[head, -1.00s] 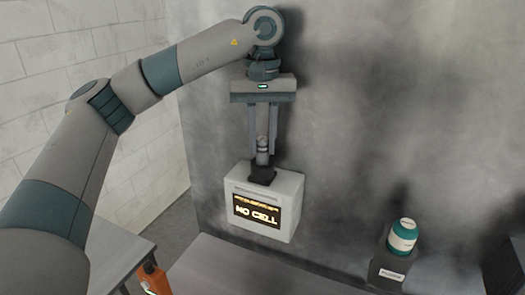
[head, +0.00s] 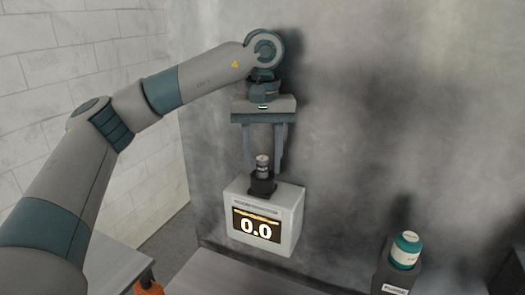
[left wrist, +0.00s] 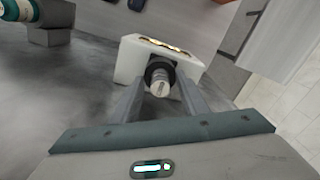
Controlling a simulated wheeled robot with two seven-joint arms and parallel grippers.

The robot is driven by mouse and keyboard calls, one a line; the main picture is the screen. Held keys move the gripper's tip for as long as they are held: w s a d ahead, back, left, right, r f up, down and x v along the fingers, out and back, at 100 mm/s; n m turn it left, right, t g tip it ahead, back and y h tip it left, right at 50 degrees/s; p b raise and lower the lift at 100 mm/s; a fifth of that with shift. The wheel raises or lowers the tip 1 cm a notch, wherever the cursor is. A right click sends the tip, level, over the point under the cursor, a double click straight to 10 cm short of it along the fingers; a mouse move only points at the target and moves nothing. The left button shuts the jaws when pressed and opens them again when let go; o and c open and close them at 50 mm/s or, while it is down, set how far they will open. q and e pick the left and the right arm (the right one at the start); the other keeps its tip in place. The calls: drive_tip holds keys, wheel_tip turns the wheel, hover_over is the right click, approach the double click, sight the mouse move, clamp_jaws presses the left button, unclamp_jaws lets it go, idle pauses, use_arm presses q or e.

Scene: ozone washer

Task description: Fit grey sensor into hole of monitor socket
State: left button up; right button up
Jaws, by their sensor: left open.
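The grey sensor (head: 262,164) stands upright in the black socket (head: 262,184) on top of the white monitor (head: 291,226). The monitor's screen reads "0.0". My left gripper (head: 264,170) is above the monitor, fingers pointing down on either side of the sensor. The fingers are open, with gaps between them and the sensor. In the left wrist view the sensor (left wrist: 160,87) sits in the dark socket ring (left wrist: 160,70), between the open fingers. The sensor's lower end is hidden inside the socket. My right gripper is not in view.
A teal and white canister (head: 405,249) sits in a dark labelled holder (head: 388,276) on the wall at the right. A grey bench surface (head: 225,275) lies below the monitor. An orange object (head: 149,287) is at the lower left.

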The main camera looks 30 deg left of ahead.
sight(263, 159)
use_arm(q)
drive_tip(key=shift+r, duration=0.15)
drive_tip(key=shift+r, duration=0.1)
wheel_tip(263, 159, up, 12)
drive_tip(key=b, duration=0.2)
idle(0.4)
idle(0.6)
